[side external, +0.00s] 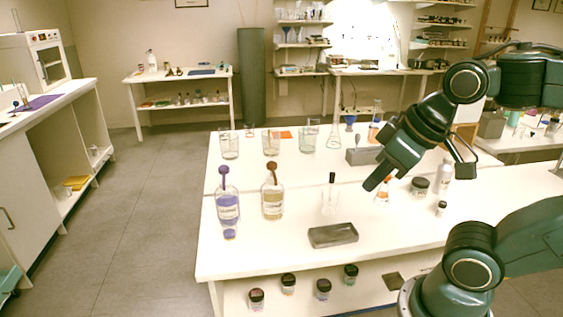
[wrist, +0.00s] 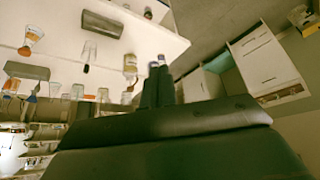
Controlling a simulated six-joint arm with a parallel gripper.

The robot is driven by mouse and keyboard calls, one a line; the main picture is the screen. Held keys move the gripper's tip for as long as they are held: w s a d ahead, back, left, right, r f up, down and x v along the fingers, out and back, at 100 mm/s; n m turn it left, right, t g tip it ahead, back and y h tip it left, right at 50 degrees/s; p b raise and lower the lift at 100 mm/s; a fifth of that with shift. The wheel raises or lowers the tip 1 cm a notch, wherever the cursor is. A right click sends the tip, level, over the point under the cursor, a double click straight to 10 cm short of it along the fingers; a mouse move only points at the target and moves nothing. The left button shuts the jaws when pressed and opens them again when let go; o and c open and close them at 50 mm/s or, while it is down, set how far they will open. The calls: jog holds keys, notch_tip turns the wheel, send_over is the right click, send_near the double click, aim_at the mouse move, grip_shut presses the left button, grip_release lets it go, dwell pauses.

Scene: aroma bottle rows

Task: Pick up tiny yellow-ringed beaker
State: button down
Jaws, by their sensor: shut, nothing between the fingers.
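My gripper (side external: 374,184) is shut and empty, held above the right part of the white table and pointing down and left. Its dark fingers also show in the wrist view (wrist: 158,86). Several clear beakers stand toward the back of the table, among them a left beaker (side external: 229,147), a middle beaker (side external: 270,144) and a right beaker (side external: 306,141). A much smaller beaker (side external: 249,130) with a reddish tint stands behind them. I cannot make out a yellow ring on any beaker. All of these beakers are well apart from my gripper.
On the white table (side external: 290,240) are a purple bottle (side external: 228,208), an amber-filled bottle (side external: 272,204), a clear dropper bottle (side external: 330,200), a grey tray (side external: 333,235) and a grey block (side external: 363,156). Dark-lidded jars stand at right.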

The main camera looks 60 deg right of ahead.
jog(key=c, duration=1.1)
grip_release()
